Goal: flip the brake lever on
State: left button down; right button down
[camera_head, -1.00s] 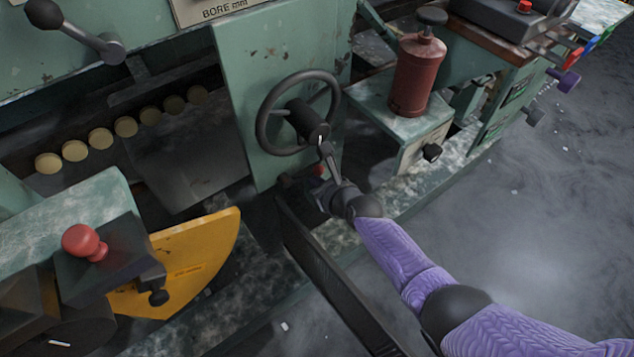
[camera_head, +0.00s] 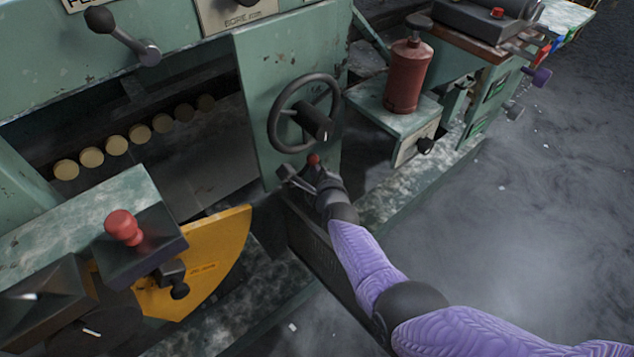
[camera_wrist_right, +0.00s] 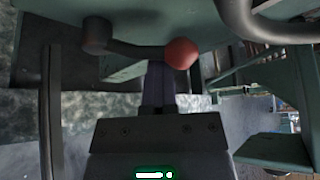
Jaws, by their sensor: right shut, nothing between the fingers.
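A short dark lever with a red ball knob (camera_head: 313,160) sits low on the green panel, just below the handwheel. I take it to be the brake lever. In the right wrist view its dark arm runs across from a round pivot at the left to the red knob (camera_wrist_right: 182,54). My right gripper (camera_head: 312,181) is shut and empty, close below the lever. In the right wrist view its fingers (camera_wrist_right: 159,84) point at the lever arm, just left of the knob; whether they touch it I cannot tell. My left gripper is not in view.
A dark handwheel (camera_head: 304,113) stands out above the lever. A red canister (camera_head: 408,77) stands on a green shelf to the right. A yellow plate (camera_head: 215,265) and a red-knobbed block (camera_head: 124,227) are at the left. The floor at right is open.

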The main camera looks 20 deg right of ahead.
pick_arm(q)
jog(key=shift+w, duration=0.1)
pick_arm(e)
jog(key=shift+s+a+r+n+t+h, duration=0.1)
jog(key=shift+a+r+n+t+h, duration=0.2)
jog(key=shift+n+t+h, duration=0.25)
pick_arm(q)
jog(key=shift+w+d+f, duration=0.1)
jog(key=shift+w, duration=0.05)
